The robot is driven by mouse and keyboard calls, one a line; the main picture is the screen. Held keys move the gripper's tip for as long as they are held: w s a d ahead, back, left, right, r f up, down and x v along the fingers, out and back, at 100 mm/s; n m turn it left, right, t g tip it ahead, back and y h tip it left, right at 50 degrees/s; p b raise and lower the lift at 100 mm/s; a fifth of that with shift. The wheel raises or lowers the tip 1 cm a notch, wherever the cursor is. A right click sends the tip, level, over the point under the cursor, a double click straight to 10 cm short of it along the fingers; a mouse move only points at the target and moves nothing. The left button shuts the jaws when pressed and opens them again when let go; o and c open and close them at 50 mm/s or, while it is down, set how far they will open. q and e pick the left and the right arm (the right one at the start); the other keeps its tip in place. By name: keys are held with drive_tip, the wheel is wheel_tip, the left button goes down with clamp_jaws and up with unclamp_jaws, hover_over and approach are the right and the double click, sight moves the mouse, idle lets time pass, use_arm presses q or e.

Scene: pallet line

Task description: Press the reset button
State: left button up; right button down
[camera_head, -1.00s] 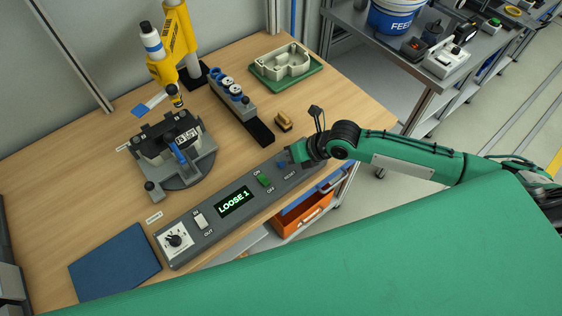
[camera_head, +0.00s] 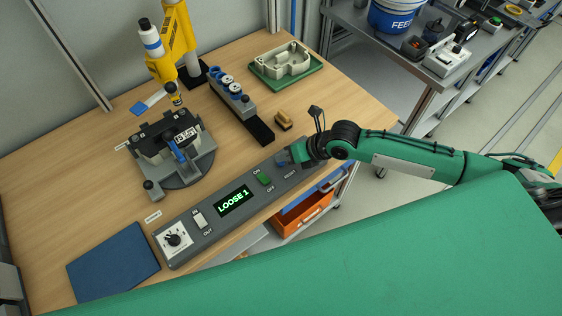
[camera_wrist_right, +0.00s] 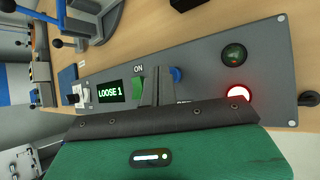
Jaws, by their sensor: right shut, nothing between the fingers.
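The blue reset button (camera_head: 281,159) sits near the right end of the grey control panel (camera_head: 212,236), above a RESET label. It also shows in the right wrist view (camera_wrist_right: 175,74), just beside my fingertips. My right gripper (camera_head: 287,156) is shut and empty, low over the panel and close to the button. In the right wrist view its fingers (camera_wrist_right: 156,86) lie between the green ON/OFF switch (camera_wrist_right: 138,87) and the blue button. I cannot tell whether they touch the button. My left gripper is not in view.
The panel display (camera_head: 233,200) reads LOOSE 1. A red lamp (camera_wrist_right: 238,93) is lit beside a dark green lamp (camera_wrist_right: 234,54). A grey fixture (camera_head: 172,150), a blue mat (camera_head: 113,262) and a brass-coloured block (camera_head: 284,120) are on the table.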

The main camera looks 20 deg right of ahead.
drive_tip(key=shift+f+b, duration=0.4)
drive_tip(key=shift+f, duration=0.15)
idle(0.6)
drive_tip(key=shift+r, duration=0.15)
drive_tip(key=shift+r+p, duration=0.6)
drive_tip(key=shift+r, duration=0.2)
wheel_tip(320, 180, up, 5)
drive_tip(key=p, duration=0.3)
idle(1.0)
